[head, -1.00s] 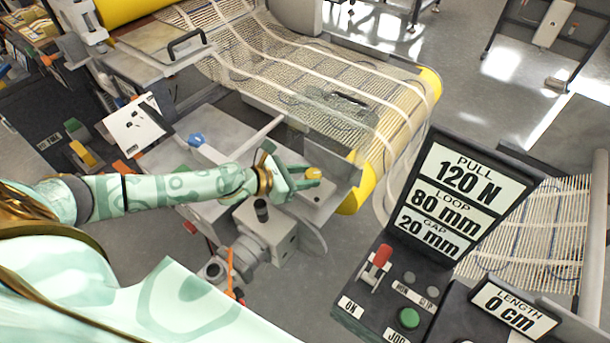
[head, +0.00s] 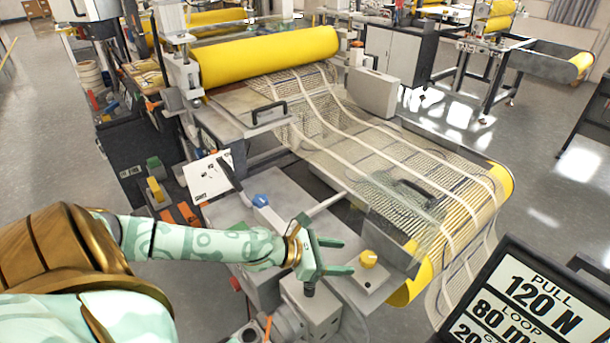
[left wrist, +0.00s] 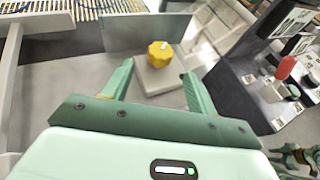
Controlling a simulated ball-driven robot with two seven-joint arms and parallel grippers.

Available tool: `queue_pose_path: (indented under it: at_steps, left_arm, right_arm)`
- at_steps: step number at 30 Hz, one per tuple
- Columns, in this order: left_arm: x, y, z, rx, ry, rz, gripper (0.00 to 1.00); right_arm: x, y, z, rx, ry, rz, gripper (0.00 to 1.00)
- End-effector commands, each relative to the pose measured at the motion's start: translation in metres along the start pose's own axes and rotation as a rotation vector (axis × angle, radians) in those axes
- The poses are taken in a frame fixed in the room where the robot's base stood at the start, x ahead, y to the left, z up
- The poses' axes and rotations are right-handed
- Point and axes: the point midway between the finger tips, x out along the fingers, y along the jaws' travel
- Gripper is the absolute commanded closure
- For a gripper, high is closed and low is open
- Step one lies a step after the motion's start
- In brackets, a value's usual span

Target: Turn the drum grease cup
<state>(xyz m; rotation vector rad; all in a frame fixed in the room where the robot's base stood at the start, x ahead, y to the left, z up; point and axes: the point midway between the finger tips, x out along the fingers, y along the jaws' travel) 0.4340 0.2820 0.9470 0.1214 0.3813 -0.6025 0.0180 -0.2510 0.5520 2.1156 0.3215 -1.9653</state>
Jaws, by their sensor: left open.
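A yellow knob-like cap (head: 368,258), which looks like the grease cup, sits on a light grey block (head: 372,280) beside the yellow roller's near end. It also shows in the left wrist view (left wrist: 160,54), with a pale mark on top. My left gripper (head: 342,256) is open and empty. Its two green fingers point at the cap from the left in the head view, with a gap between the tips and the cap. In the left wrist view the cap lies just beyond and between the fingertips (left wrist: 158,74). My right gripper (left wrist: 296,156) seems to show small at the lower right.
A blue knob (head: 260,200) stands on the grey machine top. Mesh (head: 350,160) runs from the big yellow drum (head: 270,58) to the yellow end roller (head: 500,185). A black-topped post rises below the left gripper.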

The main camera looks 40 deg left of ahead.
Motion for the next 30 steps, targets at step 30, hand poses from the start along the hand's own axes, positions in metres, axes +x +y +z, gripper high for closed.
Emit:
queue_pose_path:
  at_steps: [30]
  left_arm:
    - [-0.103,0.0,-0.001,-0.001,0.0,0.0,0.42]
  right_arm:
    - [-0.021,0.003,-0.005,-0.001,0.008,0.004,0.64]
